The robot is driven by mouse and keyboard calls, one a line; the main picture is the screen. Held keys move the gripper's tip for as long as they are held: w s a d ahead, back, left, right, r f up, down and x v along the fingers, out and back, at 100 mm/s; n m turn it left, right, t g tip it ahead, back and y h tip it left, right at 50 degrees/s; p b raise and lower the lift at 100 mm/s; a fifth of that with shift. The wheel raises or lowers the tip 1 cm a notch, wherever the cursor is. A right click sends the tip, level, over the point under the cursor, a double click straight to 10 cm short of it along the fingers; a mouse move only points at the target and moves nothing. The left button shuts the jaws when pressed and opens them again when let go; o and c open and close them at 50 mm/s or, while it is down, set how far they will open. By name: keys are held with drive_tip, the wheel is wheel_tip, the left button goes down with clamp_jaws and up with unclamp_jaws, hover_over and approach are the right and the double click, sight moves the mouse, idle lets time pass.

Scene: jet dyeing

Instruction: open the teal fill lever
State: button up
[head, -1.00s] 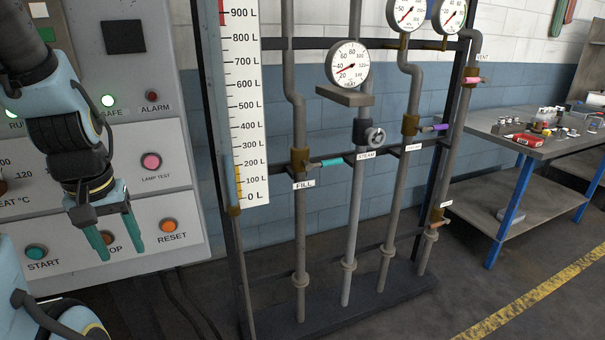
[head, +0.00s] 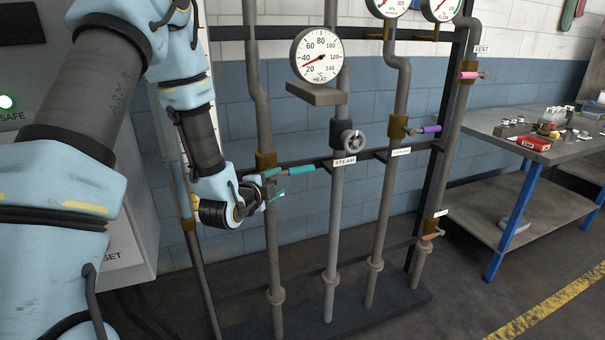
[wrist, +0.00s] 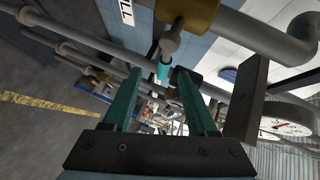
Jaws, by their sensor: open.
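The teal fill lever (head: 303,169) sticks out to the right, nearly level, from a brass valve (head: 265,160) on the leftmost pipe in the head view. My gripper (head: 276,184) is just left of and below the teal grip, in front of that pipe. Its teal fingers are open and hold nothing. In the wrist view the lever's teal end (wrist: 163,70) shows in the gap between the fingertips of my gripper (wrist: 157,74). I cannot tell whether a finger touches it. My arm hides the FILL label in the head view.
Right of the lever are the steam valve wheel (head: 352,140), a purple lever (head: 424,129) and a pink lever (head: 472,75). A heat gauge (head: 317,54) and its bracket (head: 315,93) are above. A workbench (head: 540,152) stands at the right.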

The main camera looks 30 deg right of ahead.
sight(300, 172)
drive_tip(key=shift+m+h, duration=0.7)
drive_tip(key=shift+m, duration=0.1)
drive_tip(key=p+x, duration=0.1)
drive_tip(key=x, duration=0.3)
drive_tip(key=s+d+p+x, duration=0.1)
drive_tip(key=p+x, duration=0.1)
drive_tip(key=x, duration=0.1)
drive_tip(key=p+x, duration=0.1)
drive_tip(key=x, duration=0.3)
drive_tip(key=shift+s+d+r, duration=0.15)
drive_tip(key=shift+d+r, duration=0.05)
drive_tip(key=shift+d, duration=0.25)
clamp_jaws()
